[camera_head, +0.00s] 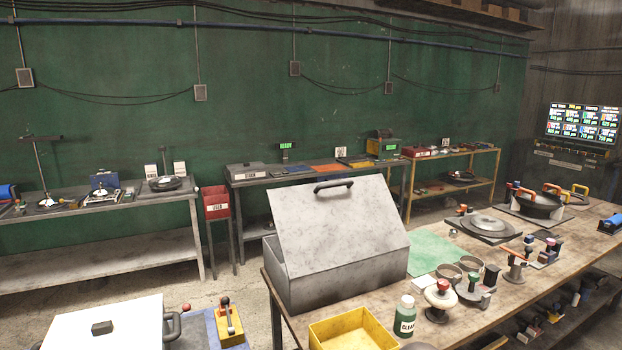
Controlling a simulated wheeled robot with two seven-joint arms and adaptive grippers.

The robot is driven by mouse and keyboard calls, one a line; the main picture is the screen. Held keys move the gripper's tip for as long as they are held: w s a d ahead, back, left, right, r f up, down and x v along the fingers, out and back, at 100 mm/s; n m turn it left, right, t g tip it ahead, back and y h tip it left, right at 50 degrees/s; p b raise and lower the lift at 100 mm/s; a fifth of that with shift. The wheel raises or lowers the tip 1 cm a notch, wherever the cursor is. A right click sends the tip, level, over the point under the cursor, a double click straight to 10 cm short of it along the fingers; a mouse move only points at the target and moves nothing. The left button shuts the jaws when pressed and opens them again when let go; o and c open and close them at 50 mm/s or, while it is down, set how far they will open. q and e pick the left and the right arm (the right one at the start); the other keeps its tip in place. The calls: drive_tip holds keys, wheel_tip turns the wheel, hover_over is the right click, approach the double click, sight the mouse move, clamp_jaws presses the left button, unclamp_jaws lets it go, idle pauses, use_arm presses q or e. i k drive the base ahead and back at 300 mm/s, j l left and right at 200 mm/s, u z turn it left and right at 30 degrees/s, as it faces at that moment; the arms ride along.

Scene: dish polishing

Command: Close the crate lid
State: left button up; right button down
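The grey metal crate (345,284) stands at the left end of the wooden workbench, in the middle of the picture. Its lid (340,222) is open, tilted up with its broad face toward me. The lid's lower edge meets the near top edge of the crate. A black handle (333,186) sits near the lid's raised upper edge. The lid hides most of the crate's inside, and I cannot tell what is in it. Neither of my grippers shows in this view.
A yellow tray (352,330), a green-labelled bottle (405,316) and a red-knobbed polishing tool (441,299) are close in front and right of the crate. A green mat (436,253) lies to its right. A red bin (217,203) stands behind left.

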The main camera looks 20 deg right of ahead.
sight(321, 227)
drive_tip(key=l+u, duration=0.3)
drive_tip(key=u, duration=0.15)
drive_tip(key=l+u, duration=0.7)
drive_tip(key=u, duration=0.2)
